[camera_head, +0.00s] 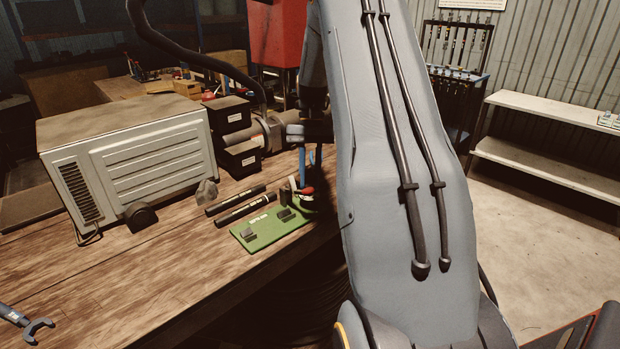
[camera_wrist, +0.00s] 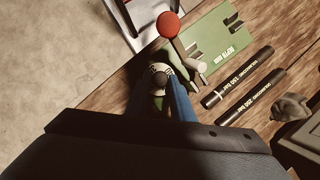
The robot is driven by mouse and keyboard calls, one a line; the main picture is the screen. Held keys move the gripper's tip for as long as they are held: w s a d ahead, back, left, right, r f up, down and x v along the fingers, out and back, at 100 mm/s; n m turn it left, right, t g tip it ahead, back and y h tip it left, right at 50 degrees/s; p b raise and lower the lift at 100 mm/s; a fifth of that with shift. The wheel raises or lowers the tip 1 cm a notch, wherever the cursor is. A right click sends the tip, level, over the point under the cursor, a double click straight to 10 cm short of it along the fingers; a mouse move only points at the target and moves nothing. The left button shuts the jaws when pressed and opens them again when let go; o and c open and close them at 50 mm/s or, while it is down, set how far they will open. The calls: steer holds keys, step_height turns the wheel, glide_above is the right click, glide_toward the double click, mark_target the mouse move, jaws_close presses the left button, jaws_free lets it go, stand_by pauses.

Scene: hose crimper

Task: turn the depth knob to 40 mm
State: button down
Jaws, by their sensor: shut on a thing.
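The depth knob (camera_wrist: 159,72) is a small round piece with a pale marked rim and a dark centre in the wrist view. The blue fingers of my gripper (camera_wrist: 160,84) are on either side of it and shut on it. The marks on its rim are too small to read. In the head view my gripper (camera_head: 302,172) reaches down at the right edge of the workbench, and my arm hides much of that area. A green plate (camera_head: 262,238) with small grey blocks and a white label lies beside the knob. The plate also shows in the wrist view (camera_wrist: 213,33).
A red ball-ended lever (camera_wrist: 168,24) stands close to my fingers. Two black labelled rods (camera_head: 240,206) lie beside the green plate. The workbench front left is mostly clear, with a wrench (camera_head: 22,321).

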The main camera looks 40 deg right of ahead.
stand_by(0.3)
steer(key=c, duration=1.5)
jaws_free()
steer(key=shift+c, duration=0.2)
steer(key=b+v, duration=0.2)
steer(key=v, duration=0.6)
steer(key=shift+b, duration=0.4)
steer(key=shift+a+f, duration=0.1)
